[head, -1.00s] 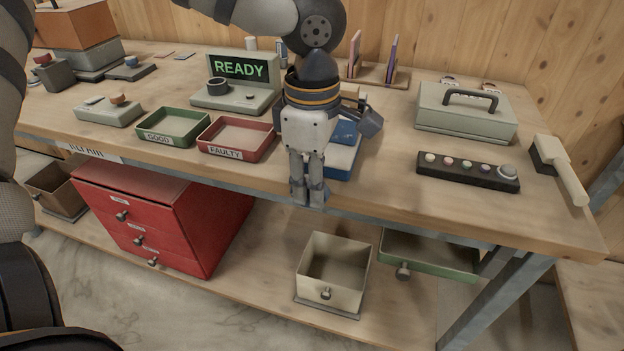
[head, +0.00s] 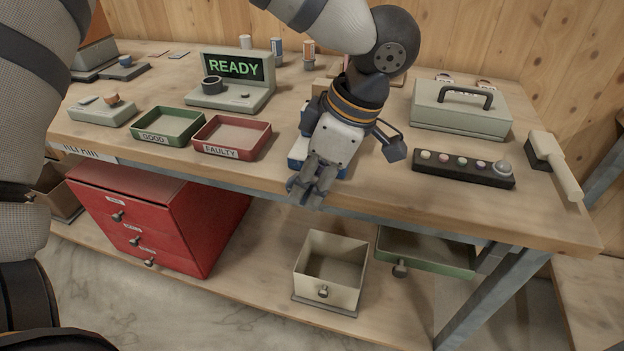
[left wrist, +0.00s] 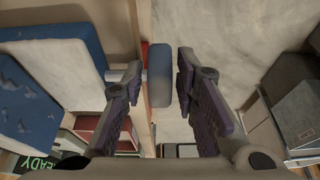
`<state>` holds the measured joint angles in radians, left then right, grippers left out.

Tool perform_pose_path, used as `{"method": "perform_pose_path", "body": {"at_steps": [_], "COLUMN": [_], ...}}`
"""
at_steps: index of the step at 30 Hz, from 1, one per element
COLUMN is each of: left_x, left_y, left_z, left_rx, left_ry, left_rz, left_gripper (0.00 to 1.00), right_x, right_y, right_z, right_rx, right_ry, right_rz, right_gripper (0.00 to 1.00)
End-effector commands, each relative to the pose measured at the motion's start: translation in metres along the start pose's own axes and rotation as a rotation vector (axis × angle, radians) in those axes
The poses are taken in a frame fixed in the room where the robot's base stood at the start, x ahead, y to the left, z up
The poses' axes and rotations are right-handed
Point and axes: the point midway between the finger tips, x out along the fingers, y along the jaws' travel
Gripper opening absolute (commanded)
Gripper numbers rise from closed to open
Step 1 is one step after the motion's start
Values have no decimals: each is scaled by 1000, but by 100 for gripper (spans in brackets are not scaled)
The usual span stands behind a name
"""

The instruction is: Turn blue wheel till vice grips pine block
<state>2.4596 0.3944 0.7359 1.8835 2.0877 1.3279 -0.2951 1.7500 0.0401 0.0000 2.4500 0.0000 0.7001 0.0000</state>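The blue and white vice (head: 298,158) stands at the front edge of the bench, mostly hidden by my left gripper in the head view. My left gripper (head: 304,192) hangs tilted at that edge. In the left wrist view the blue wheel (left wrist: 160,76) sticks out from the vice (left wrist: 40,42) on a short pale shaft. My left gripper's fingers (left wrist: 158,68) are apart, one on either side of the wheel. I cannot tell whether they touch it. I cannot make out the pine block. My right gripper is not in view.
A green tray (head: 167,142) and a red tray (head: 263,150) lie left of the vice, with a READY screen (head: 236,67) behind. A black button strip (head: 463,170) and a grey case (head: 460,125) are to the right. Drawers stand open below the bench.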

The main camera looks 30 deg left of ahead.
Motion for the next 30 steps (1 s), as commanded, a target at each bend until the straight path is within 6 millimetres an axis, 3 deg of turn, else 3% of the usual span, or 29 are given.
{"method": "perform_pose_path", "body": {"at_steps": [11, 21, 25, 30], "left_x": [-8, -94, -113, -121], "left_y": [1, 0, 0, 0], "left_z": [0, 0, 0, 0], "left_rx": [-1, -1, -1, 0], "left_ry": [-3, -3, -2, -2], "left_rz": [2, 4, 1, 0], "left_gripper": [37, 37, 37, 37], "right_x": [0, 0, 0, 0], "right_y": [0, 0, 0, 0], "right_z": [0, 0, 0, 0], "right_rx": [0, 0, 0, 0], "right_ry": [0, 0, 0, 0], "right_rz": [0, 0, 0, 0], "right_gripper": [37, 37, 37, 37]}}
